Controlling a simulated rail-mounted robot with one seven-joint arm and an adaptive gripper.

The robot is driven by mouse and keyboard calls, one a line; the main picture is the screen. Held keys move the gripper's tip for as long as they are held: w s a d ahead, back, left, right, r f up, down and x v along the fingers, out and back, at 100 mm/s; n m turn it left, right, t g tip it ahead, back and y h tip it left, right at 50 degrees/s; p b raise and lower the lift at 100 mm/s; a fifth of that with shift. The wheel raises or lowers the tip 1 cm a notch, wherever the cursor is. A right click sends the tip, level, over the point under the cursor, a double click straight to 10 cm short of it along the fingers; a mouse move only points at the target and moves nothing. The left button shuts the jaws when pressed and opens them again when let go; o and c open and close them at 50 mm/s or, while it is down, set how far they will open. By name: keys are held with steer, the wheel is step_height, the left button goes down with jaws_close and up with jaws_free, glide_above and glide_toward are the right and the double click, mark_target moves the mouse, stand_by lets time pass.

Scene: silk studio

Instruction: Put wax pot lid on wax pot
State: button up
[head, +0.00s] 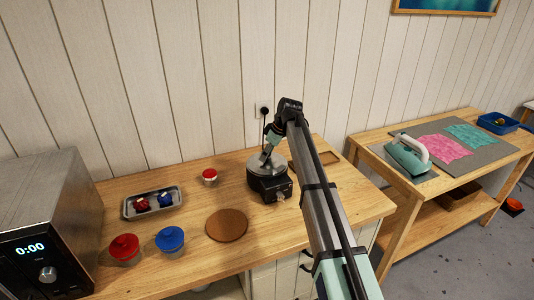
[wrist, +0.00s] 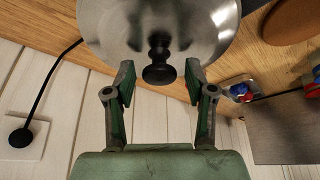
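The wax pot (head: 270,187) is a squat black appliance with a front knob, standing on the wooden bench near the wall. The silver wax pot lid (head: 258,170) appears to rest on top of it, though my gripper partly covers it. In the wrist view the shiny lid (wrist: 105,25) fills the top, with its black knob (wrist: 159,68) in the middle. My gripper (head: 266,155) is right at the lid. In the wrist view my gripper (wrist: 160,80) is open, with one finger on each side of the knob and visible gaps between. The pot body is hidden there.
A brown round mat (head: 226,225) lies in front of the pot. A wooden tray (head: 328,156) is right. A grey timer appliance (head: 45,225) stands far left.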

steer(key=shift+r+p, duration=0.35)
steer(key=shift+r, duration=0.2)
steer(key=b+v, duration=0.3)
steer(key=v, duration=0.9)
steer(key=shift+b, duration=0.3)
steer(key=shift+r, duration=0.1)
